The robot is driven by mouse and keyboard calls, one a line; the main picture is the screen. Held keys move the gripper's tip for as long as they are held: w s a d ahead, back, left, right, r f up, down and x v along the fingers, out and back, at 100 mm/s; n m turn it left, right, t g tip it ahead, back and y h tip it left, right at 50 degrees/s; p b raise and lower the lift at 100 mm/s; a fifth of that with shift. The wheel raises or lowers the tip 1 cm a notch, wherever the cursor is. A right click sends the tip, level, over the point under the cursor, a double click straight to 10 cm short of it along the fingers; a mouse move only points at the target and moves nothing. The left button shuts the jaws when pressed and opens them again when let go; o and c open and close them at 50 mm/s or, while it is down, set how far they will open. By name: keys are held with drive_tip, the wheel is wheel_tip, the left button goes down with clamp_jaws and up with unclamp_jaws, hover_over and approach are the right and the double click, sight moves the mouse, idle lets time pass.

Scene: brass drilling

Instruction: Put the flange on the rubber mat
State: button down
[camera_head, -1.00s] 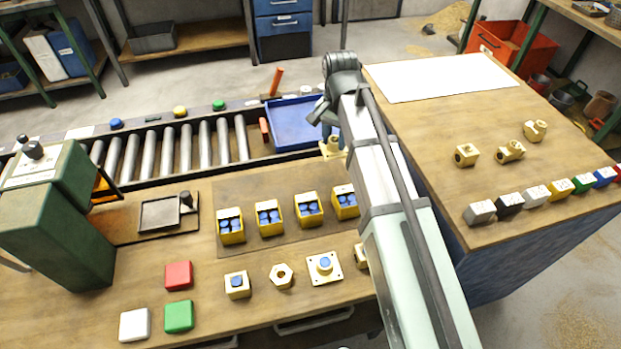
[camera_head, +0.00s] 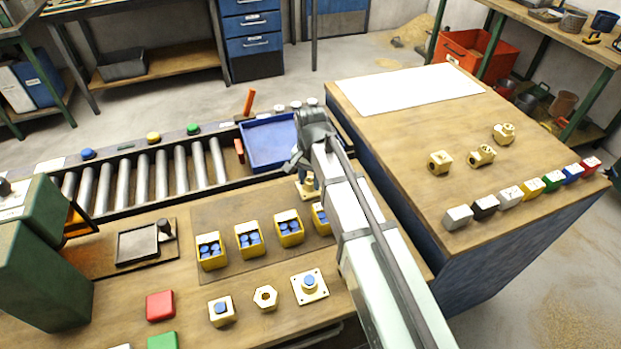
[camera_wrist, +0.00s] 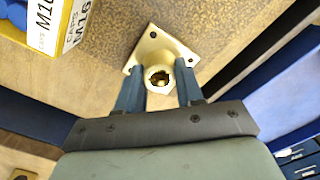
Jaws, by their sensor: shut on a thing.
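My gripper (camera_wrist: 160,92) is shut on a pale brass flange (camera_wrist: 155,50) with a square, holed plate and a round hollow neck. The fingers grip either side of the neck. In the head view the flange (camera_head: 305,189) is partly hidden by my gripper, behind the rightmost yellow box. A flat brown mat (camera_head: 222,210) lies on the bench under and behind the boxes. The wrist view shows a speckled brown surface close under the flange; I cannot tell whether the plate touches it. Another flange-like plate (camera_head: 309,286) with a blue centre sits at the bench front.
Yellow boxes with blue caps (camera_head: 249,240) stand left of the held flange. A blue tray (camera_head: 268,143) and rollers (camera_head: 160,175) lie behind. A brass nut (camera_head: 265,297) sits in front. The right table (camera_head: 400,140) holds a white sheet (camera_head: 402,92).

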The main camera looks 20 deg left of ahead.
sight(311, 180)
drive_tip(key=c, duration=0.7)
unclamp_jaws()
drive_tip(key=shift+f, duration=0.1)
wheel_tip(311, 180, up, 12)
drive_tip(key=shift+r, duration=0.15)
idle(0.5)
